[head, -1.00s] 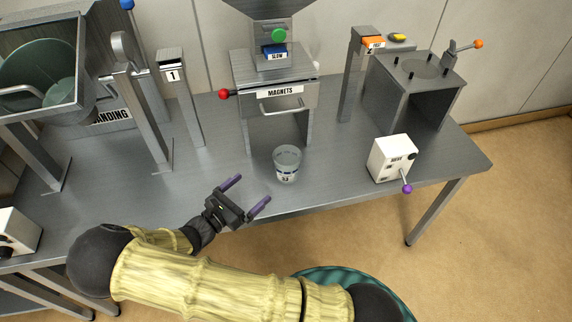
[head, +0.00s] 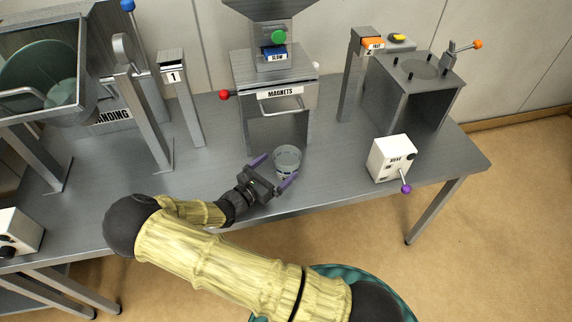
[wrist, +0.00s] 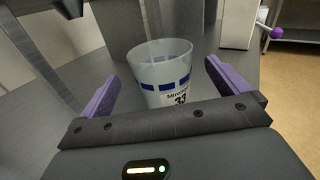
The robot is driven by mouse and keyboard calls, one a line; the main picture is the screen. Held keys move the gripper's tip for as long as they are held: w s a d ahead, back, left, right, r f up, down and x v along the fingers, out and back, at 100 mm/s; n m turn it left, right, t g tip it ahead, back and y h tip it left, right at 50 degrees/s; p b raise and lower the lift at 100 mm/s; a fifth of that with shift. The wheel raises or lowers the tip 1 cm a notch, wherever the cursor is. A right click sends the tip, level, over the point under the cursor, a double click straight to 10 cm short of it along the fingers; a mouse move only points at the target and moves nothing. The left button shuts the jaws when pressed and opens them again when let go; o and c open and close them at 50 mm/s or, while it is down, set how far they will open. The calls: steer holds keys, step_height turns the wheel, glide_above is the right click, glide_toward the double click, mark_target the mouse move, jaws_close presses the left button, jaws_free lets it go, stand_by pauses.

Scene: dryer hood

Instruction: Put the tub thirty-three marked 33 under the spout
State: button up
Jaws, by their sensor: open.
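The tub thirty-three (head: 287,159) is a clear cup with a blue band, upright on the metal table in front of the MAGNETS unit. In the wrist view the tub (wrist: 163,72) shows the number 33 on its near side. My gripper (head: 274,170) is open, with one purple finger on each side of the tub's near part. In the wrist view my gripper (wrist: 163,90) has gaps between its fingers and the tub. Which opening is the spout is not clear; the underside of the MAGNETS unit (head: 280,92) is shadowed.
A white box with a purple-tipped lever (head: 391,158) stands right of the tub. A post marked 1 (head: 180,100) and a post marked 2 (head: 358,85) flank the MAGNETS unit. A red knob (head: 225,95) sticks out at its left. The table (head: 335,180) is bare between tub and white box.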

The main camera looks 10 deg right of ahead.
mark_target(287, 160)
steer(key=x, duration=0.5)
steer(key=shift+d+f+p, duration=0.1)
steer(key=shift+f+p, duration=0.05)
steer(key=shift+p, duration=0.2)
steer(key=shift+s, duration=0.1)
steer(key=shift+c, duration=0.2)
steer(key=c, duration=1)
steer(key=shift+c, duration=0.2)
step_height(287, 160, up, 10)
